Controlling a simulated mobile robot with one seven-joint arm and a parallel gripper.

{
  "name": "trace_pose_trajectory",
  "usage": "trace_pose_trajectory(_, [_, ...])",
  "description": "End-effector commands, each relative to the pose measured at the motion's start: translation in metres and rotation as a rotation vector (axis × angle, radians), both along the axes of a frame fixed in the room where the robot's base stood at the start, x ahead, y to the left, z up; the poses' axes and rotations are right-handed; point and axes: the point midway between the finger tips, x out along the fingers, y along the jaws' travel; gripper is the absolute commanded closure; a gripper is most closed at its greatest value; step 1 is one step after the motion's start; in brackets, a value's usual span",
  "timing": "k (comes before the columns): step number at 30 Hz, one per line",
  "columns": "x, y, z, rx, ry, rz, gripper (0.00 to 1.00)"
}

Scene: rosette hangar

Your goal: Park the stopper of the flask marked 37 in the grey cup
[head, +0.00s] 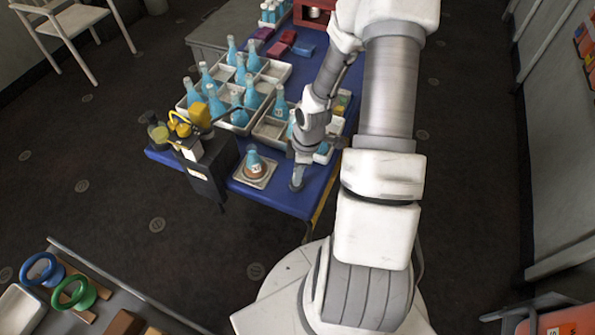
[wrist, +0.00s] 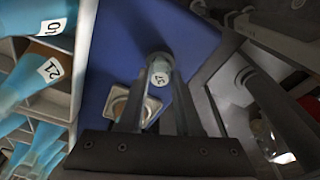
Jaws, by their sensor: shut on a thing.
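My gripper (head: 303,160) points down at the table's near right corner, and in the wrist view (wrist: 160,75) its fingers are closed on a small pale piece. That piece, which I take for the stopper (wrist: 159,76), carries a label reading 37. A small grey cup (head: 297,184) is directly below my gripper, and a grey rim shows around the piece. I cannot tell whether the stopper touches the cup's floor. A teal flask (head: 254,161) with a white label, too small to read, stands on a ring in a square tray to the left.
White divided trays (head: 240,128) of several teal flasks fill the middle of the blue table (head: 285,197). A dark stand with yellow parts (head: 203,155) is left of the square tray (head: 243,178).

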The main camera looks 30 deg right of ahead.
Motion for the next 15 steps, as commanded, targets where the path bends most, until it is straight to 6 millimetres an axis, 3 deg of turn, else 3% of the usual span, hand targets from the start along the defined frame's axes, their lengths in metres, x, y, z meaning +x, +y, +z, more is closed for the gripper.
trace_pose_trajectory(15, [0.0000, 0.0001, -0.0093, 0.000, 0.000, 0.000, 1.00])
